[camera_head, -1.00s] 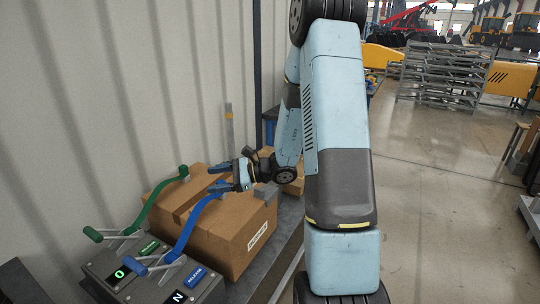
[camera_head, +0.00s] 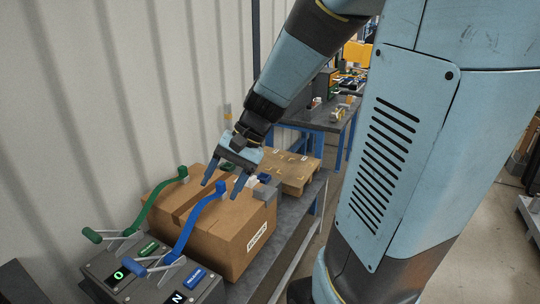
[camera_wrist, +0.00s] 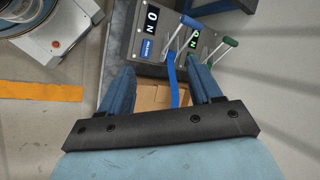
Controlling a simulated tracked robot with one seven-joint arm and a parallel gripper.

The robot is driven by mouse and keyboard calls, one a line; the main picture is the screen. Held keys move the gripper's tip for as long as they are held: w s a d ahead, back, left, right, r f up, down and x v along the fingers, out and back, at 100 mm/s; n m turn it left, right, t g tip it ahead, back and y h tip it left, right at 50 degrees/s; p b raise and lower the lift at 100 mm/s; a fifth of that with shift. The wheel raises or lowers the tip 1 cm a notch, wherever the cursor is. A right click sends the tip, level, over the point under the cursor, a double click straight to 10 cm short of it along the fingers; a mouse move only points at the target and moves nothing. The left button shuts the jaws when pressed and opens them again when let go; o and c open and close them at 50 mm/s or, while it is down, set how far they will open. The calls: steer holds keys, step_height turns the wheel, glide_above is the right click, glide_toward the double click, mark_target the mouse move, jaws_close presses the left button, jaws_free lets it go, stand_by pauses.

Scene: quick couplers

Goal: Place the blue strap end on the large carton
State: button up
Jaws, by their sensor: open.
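The blue strap (camera_head: 190,228) rises from the blue-lever side of the control box and reaches over the large carton (camera_head: 222,235). Its blue strap end (camera_head: 222,187) is over the carton's top; I cannot tell whether it touches. My gripper (camera_head: 220,191) is open, pointing down, with one finger on each side of the strap end in the head view. In the wrist view the strap (camera_wrist: 178,94) runs between my open fingers (camera_wrist: 160,74), with the carton (camera_wrist: 150,97) below. The strap's tip is partly hidden there by my gripper.
The control box (camera_head: 150,275) with levers stands in front. A grey block (camera_head: 265,191) is at the carton's right. The bench edge runs along the right.

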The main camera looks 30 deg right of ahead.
steer(key=s+d+r+n+t+h, duration=0.5)
steer(key=s+d+r+h, duration=0.1)
steer(key=s+d+r, duration=0.1)
steer(key=shift+s+d+r+h, duration=0.25)
steer(key=shift+s+r+h, duration=0.05)
steer(key=shift+s+r, duration=0.5)
